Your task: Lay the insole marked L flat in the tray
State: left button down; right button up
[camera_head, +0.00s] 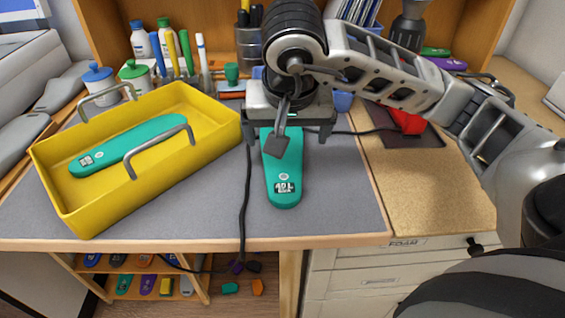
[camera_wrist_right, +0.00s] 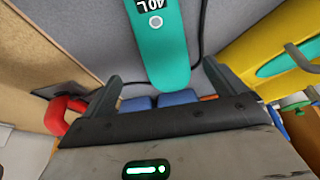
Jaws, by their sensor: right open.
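The teal insole marked L (camera_head: 284,175) lies flat on the grey mat in the middle of the desk, its printed end toward the front edge. In the right wrist view the same insole (camera_wrist_right: 165,55) runs between the fingers. My right gripper (camera_head: 289,130) is open above the insole's far end, one finger to each side; its open fingers also show in the right wrist view (camera_wrist_right: 162,78). The gripper body hides the insole's far end in the head view. The yellow tray (camera_head: 115,213) stands at the left and holds another teal insole (camera_head: 130,145). My left gripper is not in view.
The tray has two raised metal handles (camera_head: 131,160). A black cable (camera_head: 246,200) runs beside the insole. Bottles and pens (camera_head: 170,52) line the back left. A cork board (camera_head: 430,195) lies at the right.

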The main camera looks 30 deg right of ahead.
aim_at(284, 160)
jog(key=shift+w+f, duration=0.2)
jog(key=shift+f, duration=0.35)
jog(key=x, duration=0.4)
jog(key=shift+a+f, duration=0.2)
jog(key=shift+w+d+f, duration=0.1)
jog(key=shift+f, duration=0.15)
jog(key=shift+f, duration=0.15)
jog(key=c, duration=1.2)
jog(key=shift+o, duration=0.2)
jog(key=shift+f, duration=0.1)
